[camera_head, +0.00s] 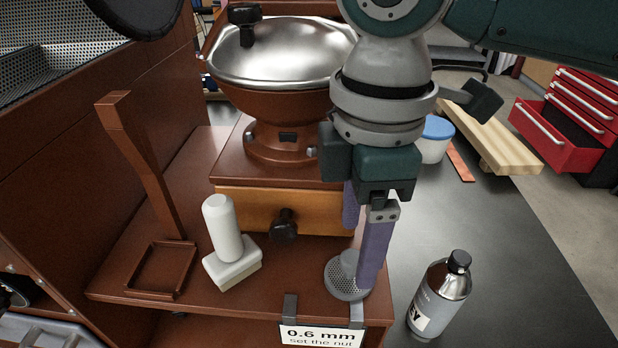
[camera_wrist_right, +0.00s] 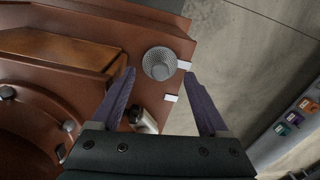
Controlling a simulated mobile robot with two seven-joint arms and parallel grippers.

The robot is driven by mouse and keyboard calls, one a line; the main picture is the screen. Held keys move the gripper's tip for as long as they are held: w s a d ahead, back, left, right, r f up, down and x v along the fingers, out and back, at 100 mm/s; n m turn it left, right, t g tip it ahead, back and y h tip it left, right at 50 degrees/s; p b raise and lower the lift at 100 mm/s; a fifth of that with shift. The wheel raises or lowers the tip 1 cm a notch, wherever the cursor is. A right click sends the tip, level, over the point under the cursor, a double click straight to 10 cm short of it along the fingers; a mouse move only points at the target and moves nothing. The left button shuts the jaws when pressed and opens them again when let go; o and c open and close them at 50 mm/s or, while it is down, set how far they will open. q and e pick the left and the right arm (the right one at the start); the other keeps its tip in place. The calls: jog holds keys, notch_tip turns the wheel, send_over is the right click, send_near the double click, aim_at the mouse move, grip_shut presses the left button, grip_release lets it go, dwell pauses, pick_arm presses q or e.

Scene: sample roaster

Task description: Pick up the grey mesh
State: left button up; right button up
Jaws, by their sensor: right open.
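The grey mesh (camera_head: 345,278), a small round perforated piece with a raised middle, sits on the brown shelf (camera_head: 190,270) near its front right corner. It also shows in the right wrist view (camera_wrist_right: 160,62), just beyond the gap between the fingertips. My right gripper (camera_head: 358,258) points down over it with purple fingers apart and empty. In the head view one finger partly covers the mesh's right side. In the right wrist view the open fingers (camera_wrist_right: 160,74) flank the line to the mesh. My left gripper is not in view.
A white-handled brush (camera_head: 228,235) stands left of the mesh, beside an empty brown frame (camera_head: 160,272). A drawer (camera_head: 255,208) with a black knob is behind. A "0.6 mm" label (camera_head: 320,336) hangs at the shelf's front edge. A bottle (camera_head: 440,293) stands on the dark table at right.

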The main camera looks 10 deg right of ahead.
aim_at(354, 257)
notch_tip(354, 257, down, 5)
jog(key=shift+a+r+b, duration=0.1)
jog(key=shift+r+b, duration=0.1)
jog(key=shift+b, duration=0.15)
jog(key=shift+c, duration=0.4)
jog(key=c, duration=0.9)
